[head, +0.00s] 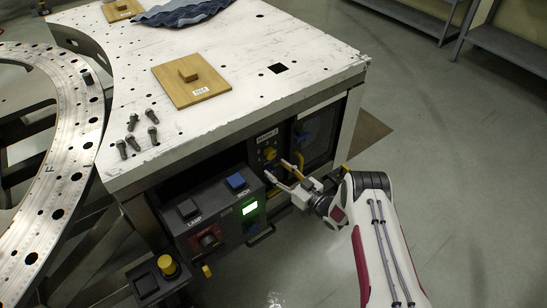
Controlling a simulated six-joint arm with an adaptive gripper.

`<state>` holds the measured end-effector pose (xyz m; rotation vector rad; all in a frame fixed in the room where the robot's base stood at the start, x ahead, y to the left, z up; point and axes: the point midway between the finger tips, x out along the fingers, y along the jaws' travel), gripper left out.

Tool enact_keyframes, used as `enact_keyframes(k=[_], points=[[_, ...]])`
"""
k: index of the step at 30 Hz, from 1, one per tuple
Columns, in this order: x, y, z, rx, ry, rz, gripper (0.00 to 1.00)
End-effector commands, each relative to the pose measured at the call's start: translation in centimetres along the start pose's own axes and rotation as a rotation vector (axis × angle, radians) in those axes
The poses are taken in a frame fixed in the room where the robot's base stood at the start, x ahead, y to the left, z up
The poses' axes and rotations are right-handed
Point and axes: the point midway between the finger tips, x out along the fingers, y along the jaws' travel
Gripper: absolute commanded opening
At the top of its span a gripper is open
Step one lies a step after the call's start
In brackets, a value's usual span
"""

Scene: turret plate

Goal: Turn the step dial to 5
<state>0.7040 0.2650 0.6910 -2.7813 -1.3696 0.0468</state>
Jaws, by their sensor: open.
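A yellow dial (270,153) sits on a dark panel under the white table top, with a small label above it that I cannot read. A dark and red dial (208,241) is on the front of the control box (180,225). I cannot tell from the lettering which one is the step dial, nor what number either points to. My gripper (278,169) reaches in from the right with its two fingers spread. It is in front of and just below the yellow dial, seemingly apart from it, and holds nothing.
The box carries a LAMP button (188,208), a blue INCH button (236,181) and a lit green display (250,208). A yellow button (167,265) stands at lower left. Bolts (133,122) and a wooden board (192,80) lie on the table top.

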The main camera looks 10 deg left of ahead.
Motion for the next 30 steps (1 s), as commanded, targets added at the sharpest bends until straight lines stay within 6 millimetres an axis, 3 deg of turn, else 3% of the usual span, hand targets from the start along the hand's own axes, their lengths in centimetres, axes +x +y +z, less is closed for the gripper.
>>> enact_keyframes(k=[24,30], points=[[-1.4,2.5,0.4,-0.817,-0.046,0.144,0.48],[-1.4,2.5,0.3,-0.943,-0.054,0.144,0.48]])
